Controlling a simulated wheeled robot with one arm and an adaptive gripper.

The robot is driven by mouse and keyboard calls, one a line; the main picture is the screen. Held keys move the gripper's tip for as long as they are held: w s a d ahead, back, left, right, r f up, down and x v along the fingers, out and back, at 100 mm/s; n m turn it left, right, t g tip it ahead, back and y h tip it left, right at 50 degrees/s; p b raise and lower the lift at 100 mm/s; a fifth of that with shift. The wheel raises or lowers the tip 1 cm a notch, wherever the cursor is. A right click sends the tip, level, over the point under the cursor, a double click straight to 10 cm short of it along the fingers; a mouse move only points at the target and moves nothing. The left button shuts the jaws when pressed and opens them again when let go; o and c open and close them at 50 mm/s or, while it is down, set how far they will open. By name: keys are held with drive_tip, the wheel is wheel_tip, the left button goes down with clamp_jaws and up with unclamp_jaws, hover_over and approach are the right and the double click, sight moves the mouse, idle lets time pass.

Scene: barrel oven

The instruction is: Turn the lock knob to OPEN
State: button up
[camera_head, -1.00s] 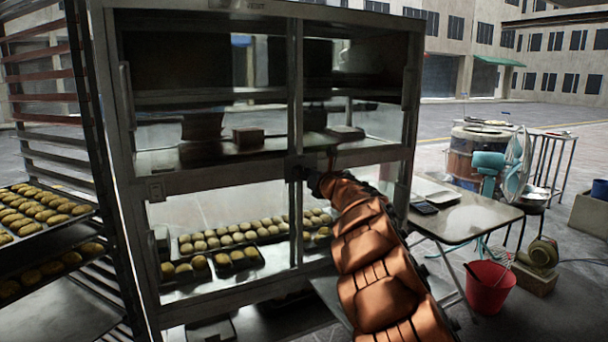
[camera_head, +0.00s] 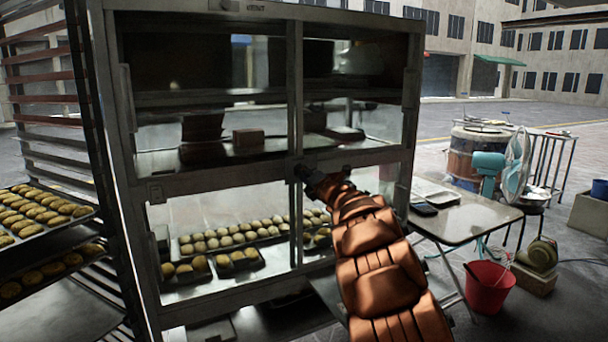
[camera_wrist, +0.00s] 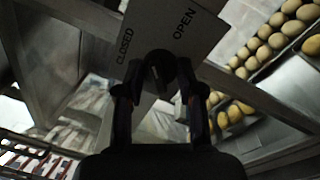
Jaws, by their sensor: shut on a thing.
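The lock knob (camera_wrist: 158,68) is a dark round knob on a pale plate (camera_wrist: 183,18) marked CLOSED on the left and OPEN on the right in the wrist view. My gripper (camera_wrist: 160,84) is shut on the knob, with one finger on each side of it. The knob's pointer is hard to read in the dark; a lighter line runs roughly up and down on its face. In the head view the gripper (camera_head: 306,174) reaches the middle of the cabinet (camera_head: 220,178) front, where the door frames meet, and the knob is largely hidden there.
Trays of buns (camera_head: 240,237) sit behind the lower glass. A rack (camera_head: 45,150) with more buns stands close on the left. A folding table (camera_head: 468,218), a red bucket (camera_head: 488,287) and a fan (camera_head: 516,170) are on the right.

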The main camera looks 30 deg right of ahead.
drive_tip(key=shift+a+f+m+h+p, duration=0.1)
drive_tip(key=shift+m+h+p, duration=0.4)
drive_tip(key=shift+m+p, duration=2.3)
drive_tip(key=m+b, duration=0.2)
drive_tip(key=m, duration=0.1)
drive_tip(key=o, duration=1.1)
drive_tip(key=shift+o, duration=0.2)
drive_tip(key=shift+s, duration=0.1)
drive_tip(key=s+a, duration=0.1)
drive_tip(key=s, duration=1)
drive_tip(key=shift+s+f, duration=0.35)
drive_tip(key=shift+f, duration=0.1)
